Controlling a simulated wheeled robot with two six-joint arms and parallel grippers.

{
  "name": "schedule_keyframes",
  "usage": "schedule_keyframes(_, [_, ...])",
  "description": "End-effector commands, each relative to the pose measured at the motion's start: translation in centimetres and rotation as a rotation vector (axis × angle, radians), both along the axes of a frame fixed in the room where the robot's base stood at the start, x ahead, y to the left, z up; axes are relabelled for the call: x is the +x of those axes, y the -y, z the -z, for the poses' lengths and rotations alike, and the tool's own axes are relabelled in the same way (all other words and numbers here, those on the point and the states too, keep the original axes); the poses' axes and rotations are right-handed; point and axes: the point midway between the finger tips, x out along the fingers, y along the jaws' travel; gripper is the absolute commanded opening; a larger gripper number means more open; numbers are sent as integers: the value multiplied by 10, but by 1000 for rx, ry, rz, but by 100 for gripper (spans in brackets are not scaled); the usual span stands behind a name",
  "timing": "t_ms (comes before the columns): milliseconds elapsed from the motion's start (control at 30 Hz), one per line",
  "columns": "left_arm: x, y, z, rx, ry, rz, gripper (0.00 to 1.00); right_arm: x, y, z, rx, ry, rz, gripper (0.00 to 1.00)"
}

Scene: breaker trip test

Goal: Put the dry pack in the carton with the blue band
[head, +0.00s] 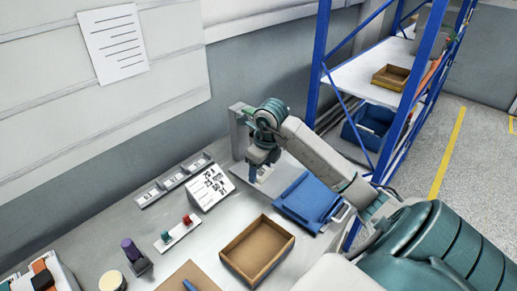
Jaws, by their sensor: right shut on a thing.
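My right gripper (262,158) points down at the far end of the bench, in front of an upright grey stand (238,132). It is shut on a small dark-blue thing, mostly hidden by the fingers; I cannot tell what it is. I cannot pick out a dry pack. My left gripper is out of view.
A printed card (210,187), small labelled bins (172,181), a red and green button strip (178,233) and a purple-topped item (132,252) occupy the bench. A blue-framed rack (318,60) stands beyond, holding another brown box (390,77).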

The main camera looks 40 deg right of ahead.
Motion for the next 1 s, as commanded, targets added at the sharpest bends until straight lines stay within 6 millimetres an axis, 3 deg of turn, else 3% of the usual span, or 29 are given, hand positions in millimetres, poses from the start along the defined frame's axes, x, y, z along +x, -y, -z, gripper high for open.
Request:
schedule_keyframes(33, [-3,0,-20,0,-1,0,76,-9,-17,9,9,-34,10,40])
schedule_keyframes(200, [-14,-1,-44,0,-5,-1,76,-42,-58,53,-4,-118,62,40])
schedule_keyframes(333, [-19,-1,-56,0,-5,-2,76,-67,-82,74,-15,-170,97,40])
schedule_keyframes(500, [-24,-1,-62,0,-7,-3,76,-86,-98,88,-25,-206,124,40])
schedule_keyframes(667, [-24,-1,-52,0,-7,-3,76,-90,-101,101,-29,-214,130,40])
schedule_keyframes(1000, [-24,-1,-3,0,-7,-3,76,-89,-101,149,-29,-213,129,40])
